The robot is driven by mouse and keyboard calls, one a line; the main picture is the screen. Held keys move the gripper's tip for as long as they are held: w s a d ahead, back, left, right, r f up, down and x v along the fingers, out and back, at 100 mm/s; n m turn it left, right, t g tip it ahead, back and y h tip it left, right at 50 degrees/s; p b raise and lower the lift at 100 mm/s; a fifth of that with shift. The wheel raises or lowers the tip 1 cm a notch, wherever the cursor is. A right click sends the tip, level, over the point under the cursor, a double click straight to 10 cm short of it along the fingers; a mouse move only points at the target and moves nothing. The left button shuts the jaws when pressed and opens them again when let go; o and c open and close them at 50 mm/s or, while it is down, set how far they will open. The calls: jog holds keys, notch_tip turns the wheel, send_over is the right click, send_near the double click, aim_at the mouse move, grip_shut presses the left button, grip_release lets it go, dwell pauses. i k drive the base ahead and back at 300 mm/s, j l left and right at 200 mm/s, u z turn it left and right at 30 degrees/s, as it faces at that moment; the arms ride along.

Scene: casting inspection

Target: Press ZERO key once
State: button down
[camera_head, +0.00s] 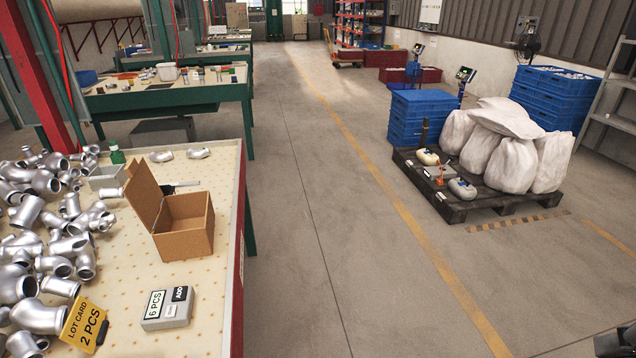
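A small grey counter box (167,309) lies on the near workbench, toward its front right. Its top has a white label reading "6 PCS" and a dark patch that seems to read "ADD". No key marked ZERO can be read in this view. A scale with a lit display on a post (465,75) stands behind the blue crates on the right. A second display on a post (418,49) stands farther back. Their keys are too small to make out. My gripper cannot be made out; only a dark part shows at the bottom right corner.
The near workbench (215,338) holds many metal pipe elbows (38,315), an open cardboard box (184,226) and a yellow lot card (83,325). The aisle floor (310,230) between is clear.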

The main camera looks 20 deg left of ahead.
aim_at(171, 311)
jog(key=i+l+u, duration=0.1)
jog(key=i+u, duration=0.35)
jog(key=i+l+u, duration=0.25)
jog(key=i+u, duration=0.2)
jog(key=i+l+u, duration=0.25)
jog(key=u, duration=0.15)
jog(key=i+l+u, duration=0.2)
jog(key=u, duration=0.2)
jog(key=i+l+u, duration=0.1)
jog(key=l+u, duration=0.3)
jog(key=i+l+u, duration=0.1)
jog(key=l+u, duration=0.7)
